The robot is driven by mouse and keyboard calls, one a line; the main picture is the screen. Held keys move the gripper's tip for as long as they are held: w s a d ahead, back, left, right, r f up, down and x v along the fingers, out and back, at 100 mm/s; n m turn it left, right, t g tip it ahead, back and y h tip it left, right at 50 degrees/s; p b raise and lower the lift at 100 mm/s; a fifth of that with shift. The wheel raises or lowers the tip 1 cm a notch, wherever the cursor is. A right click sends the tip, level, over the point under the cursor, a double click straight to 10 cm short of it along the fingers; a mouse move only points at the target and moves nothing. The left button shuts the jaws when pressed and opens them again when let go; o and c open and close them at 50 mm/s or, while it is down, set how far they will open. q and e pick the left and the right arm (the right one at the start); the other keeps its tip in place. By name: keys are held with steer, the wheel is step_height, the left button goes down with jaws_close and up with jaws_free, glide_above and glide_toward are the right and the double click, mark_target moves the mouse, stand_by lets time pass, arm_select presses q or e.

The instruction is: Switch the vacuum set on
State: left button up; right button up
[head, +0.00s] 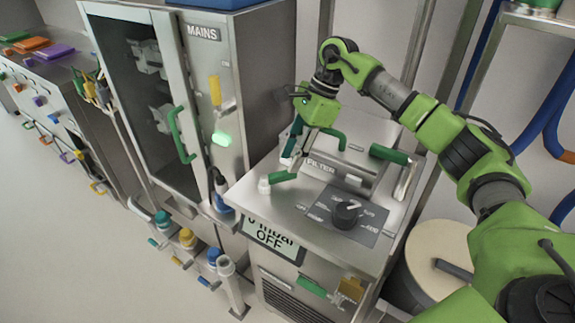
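The vacuum set (290,207) is a steel cabinet in the middle of the head view. Its display (270,238) reads "0 mbar OFF". A black rotary knob (347,213) with a pale pointer sits on a dark panel on its top. Behind the knob is a steel housing labelled FILTER (335,172). A green lever (280,177) on a white base lies at the top's left side. My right gripper (292,158) points down over the back left of the top, close to the filter and above the green lever. Its fingertips are small and partly hidden among green parts; contact is unclear. My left gripper is out of view.
A cabinet labelled MAINS (203,33) stands left, with a yellow handle (215,90) and a lit green lamp (221,138). A green-handled lever (390,154) stands at the set's right. A round drum (440,255) is beside it. Floor at lower left is clear.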

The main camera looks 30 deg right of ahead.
steer(key=v, duration=0.8)
